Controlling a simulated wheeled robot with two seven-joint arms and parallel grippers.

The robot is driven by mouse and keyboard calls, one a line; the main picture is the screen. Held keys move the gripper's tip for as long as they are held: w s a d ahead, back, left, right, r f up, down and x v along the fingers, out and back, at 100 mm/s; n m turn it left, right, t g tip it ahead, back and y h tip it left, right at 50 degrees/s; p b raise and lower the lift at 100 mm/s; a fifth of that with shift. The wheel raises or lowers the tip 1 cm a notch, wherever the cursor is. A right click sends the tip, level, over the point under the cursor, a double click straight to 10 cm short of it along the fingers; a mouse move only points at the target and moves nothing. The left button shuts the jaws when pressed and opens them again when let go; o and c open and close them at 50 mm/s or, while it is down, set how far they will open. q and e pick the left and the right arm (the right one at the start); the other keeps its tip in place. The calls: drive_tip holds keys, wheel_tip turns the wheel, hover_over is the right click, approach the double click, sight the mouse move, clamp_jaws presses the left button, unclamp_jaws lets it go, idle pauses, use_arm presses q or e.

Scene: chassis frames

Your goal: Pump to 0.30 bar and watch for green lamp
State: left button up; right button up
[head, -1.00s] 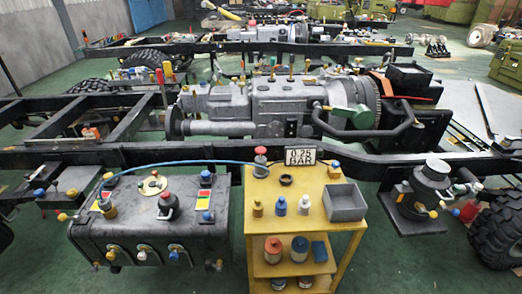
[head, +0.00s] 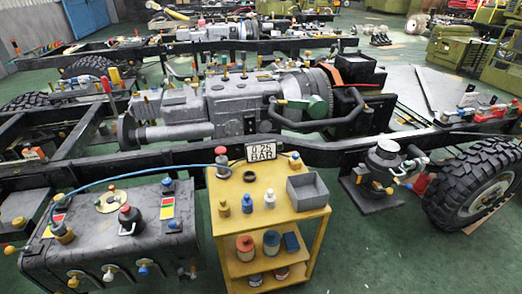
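A small sign (head: 261,152) at the back of a yellow cart (head: 262,222) reads 0.25 BAR. Beside it stands a grey pump-like device (head: 221,165) with a red knob. A blue hose (head: 130,173) runs from near this device to a fitting (head: 62,232) on a dark grey tank (head: 95,238). On the tank are a dark fitting with a red top (head: 130,218) and a red, yellow and green label (head: 168,206). I cannot make out a lit green lamp. Neither gripper is in view.
The cart top carries a grey open bin (head: 307,190), a black ring (head: 249,177) and small bottles (head: 247,203). Cans stand on its lower shelf. A black chassis rail (head: 340,152) runs behind; a big tyre (head: 478,185) is at right. Green floor (head: 385,255) is free at front right.

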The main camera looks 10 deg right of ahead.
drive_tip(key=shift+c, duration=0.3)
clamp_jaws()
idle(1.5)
